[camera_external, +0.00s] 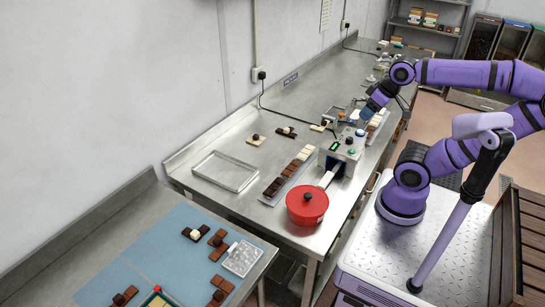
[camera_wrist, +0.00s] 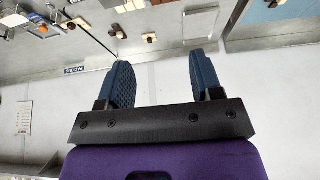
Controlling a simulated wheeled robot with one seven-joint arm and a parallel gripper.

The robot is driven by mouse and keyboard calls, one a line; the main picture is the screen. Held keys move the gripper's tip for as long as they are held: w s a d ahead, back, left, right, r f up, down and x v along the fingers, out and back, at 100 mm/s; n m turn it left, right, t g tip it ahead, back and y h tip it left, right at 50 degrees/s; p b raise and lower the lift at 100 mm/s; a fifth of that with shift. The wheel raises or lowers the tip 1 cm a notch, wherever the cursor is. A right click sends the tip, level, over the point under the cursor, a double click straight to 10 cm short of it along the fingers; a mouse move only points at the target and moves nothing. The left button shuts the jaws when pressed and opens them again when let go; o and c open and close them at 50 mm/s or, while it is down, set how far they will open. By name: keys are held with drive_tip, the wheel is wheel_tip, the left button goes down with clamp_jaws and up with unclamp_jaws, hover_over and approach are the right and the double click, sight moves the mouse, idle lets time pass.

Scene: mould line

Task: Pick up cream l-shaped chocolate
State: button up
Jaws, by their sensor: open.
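A cream flat chocolate (camera_external: 253,142) with a dark piece on it lies on the steel bench near the wall. A second cream piece (camera_external: 319,128) with a dark piece on it lies farther along; I cannot tell for certain which is L-shaped. A cream piece with a dark top (camera_wrist: 151,42) also shows small in the wrist view. My gripper (camera_external: 367,112) is over the bench's front side, right of these pieces and apart from them. In the wrist view my gripper (camera_wrist: 163,76) has its two fingers wide apart with nothing between them.
A dispenser machine (camera_external: 342,152) and a red pot (camera_external: 307,204) stand at the bench front. An empty metal tray (camera_external: 225,171) lies left. A blue mat (camera_external: 135,262) holds more chocolates. The bench between the cream pieces and wall is clear.

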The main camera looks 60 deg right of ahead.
drive_tip(key=w+d+r+g, duration=0.1)
drive_tip(key=w+d, duration=0.3)
drive_tip(key=w, duration=0.3)
drive_tip(key=w+d+r+g, duration=0.1)
drive_tip(key=w+d, duration=0.2)
drive_tip(key=w, duration=0.4)
drive_tip(key=g, duration=0.3)
hover_over(324, 121)
wheel_tip(324, 121, down, 29)
drive_tip(key=shift+n, duration=0.3)
wheel_tip(324, 121, down, 10)
drive_tip(key=shift+w+f, duration=0.15)
drive_tip(key=shift+c, duration=0.2)
clamp_jaws()
